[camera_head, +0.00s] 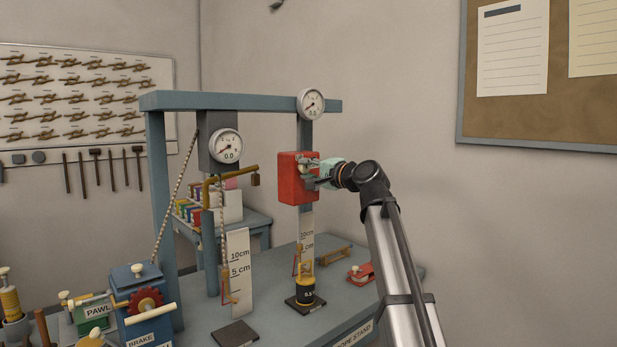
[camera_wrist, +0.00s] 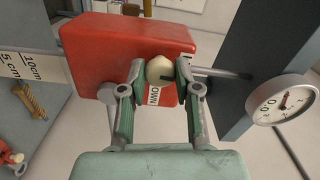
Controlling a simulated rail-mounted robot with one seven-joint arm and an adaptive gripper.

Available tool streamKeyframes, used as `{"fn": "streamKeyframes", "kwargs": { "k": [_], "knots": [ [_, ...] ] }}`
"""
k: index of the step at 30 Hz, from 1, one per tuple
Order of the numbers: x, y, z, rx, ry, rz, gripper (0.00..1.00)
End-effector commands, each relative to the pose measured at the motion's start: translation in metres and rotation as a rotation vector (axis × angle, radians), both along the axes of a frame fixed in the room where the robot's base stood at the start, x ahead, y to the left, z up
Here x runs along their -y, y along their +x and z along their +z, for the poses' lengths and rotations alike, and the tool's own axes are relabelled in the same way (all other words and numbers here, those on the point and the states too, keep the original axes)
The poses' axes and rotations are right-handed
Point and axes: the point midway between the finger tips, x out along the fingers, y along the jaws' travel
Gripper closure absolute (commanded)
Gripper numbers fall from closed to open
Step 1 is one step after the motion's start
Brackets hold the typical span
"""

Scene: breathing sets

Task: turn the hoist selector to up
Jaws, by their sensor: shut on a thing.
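The hoist selector is a cream round knob (camera_wrist: 160,70) with a dark pointer line, on the face of a red box (camera_wrist: 112,52). In the head view the red box (camera_head: 292,180) is mounted on the right post of the blue frame. My gripper (camera_wrist: 163,82) is shut on the knob, one finger on each side; in the head view my gripper (camera_head: 314,172) is at the box's face. The pointer line runs toward the right in the wrist view. A white label (camera_wrist: 154,97), partly hidden, shows part of the word DOWN. I see no UP label.
A round dial (camera_head: 312,104) is above the box, and another dial (camera_head: 226,146) is to the left. A winch (camera_head: 143,300) is at the left. Open room lies right of the arm.

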Motion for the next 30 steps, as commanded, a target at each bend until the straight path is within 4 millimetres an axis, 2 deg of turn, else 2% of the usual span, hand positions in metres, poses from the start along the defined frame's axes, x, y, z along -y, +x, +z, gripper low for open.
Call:
{"fn": "streamKeyframes", "kwargs": {
  "k": [21,22,24,30],
  "knots": [
    [-0.0001,0.0006,0.0009,0.057,-0.067,-0.001,1.0],
    [-0.0001,0.0006,0.0009,0.057,-0.067,-0.001,0.65],
    [-0.0001,0.0006,0.0008,0.056,-0.066,-0.001,0.43],
    [-0.0001,0.0003,0.0003,0.055,-0.066,0.0,0.43]
  ]
}}
